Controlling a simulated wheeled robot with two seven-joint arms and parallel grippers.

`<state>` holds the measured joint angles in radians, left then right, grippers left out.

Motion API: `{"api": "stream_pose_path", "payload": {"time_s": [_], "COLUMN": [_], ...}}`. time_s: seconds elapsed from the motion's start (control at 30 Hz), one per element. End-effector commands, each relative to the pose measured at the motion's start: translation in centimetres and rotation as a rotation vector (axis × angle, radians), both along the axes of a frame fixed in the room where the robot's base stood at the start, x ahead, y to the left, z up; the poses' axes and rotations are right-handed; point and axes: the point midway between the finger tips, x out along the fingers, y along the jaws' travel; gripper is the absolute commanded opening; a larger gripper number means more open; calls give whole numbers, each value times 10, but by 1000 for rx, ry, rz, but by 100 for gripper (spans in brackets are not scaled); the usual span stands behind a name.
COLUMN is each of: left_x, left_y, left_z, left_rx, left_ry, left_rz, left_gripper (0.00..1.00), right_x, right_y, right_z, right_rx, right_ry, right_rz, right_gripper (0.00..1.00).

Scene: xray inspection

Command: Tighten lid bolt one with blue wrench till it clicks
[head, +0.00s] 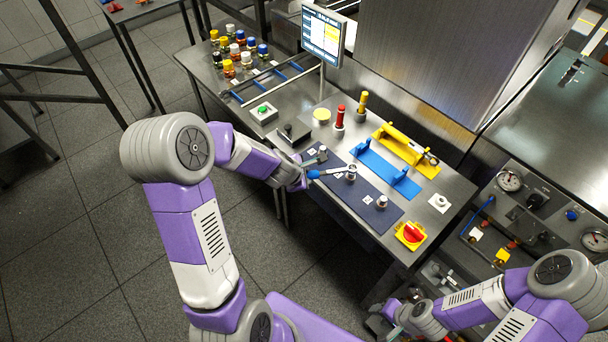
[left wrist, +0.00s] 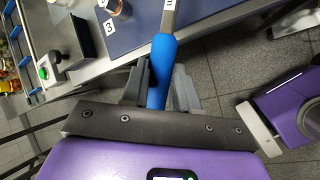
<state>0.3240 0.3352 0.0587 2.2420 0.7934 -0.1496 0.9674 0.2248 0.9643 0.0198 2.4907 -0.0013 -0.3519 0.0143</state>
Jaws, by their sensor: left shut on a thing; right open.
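My left gripper (head: 304,176) is shut on the blue handle of the wrench (head: 328,172), and the handle also shows between the fingers in the left wrist view (left wrist: 162,70). The wrench's steel head reaches over the dark blue mat to the middle bolt (head: 351,174). I cannot tell whether it is seated on it. Another bolt (head: 382,202) stands farther right, and one (head: 322,154) stands left, by the label "3" (left wrist: 109,26) in the left wrist view. The other labels are too small to read. My right gripper (head: 388,311) is low at the bottom, open and partly hidden.
A blue cradle (head: 388,171) and a yellow one (head: 407,151) stand behind the mat. A red-and-yellow knob (head: 410,235) is at the right corner. A green button box (head: 264,113) and several capped jars (head: 238,49) stand left. A gauge panel (head: 510,181) is at right.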

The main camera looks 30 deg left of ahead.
Motion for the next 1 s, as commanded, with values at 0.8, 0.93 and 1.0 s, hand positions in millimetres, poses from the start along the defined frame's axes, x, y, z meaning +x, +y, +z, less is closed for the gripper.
{"api": "stream_pose_path", "payload": {"time_s": [0.8,0.93,1.0], "left_x": [0,0,0], "left_y": [0,0,0], "left_z": [-21,-24,-26], "left_rx": [0,0,0], "left_ry": [-1,-1,-1], "left_rz": [0,0,0], "left_gripper": [0,0,0], "right_x": [0,0,0], "right_y": [0,0,0], "right_z": [-22,-25,-27], "right_rx": [0,0,0], "right_ry": [0,0,0], "right_rz": [0,0,0], "right_gripper": [43,43,43]}}
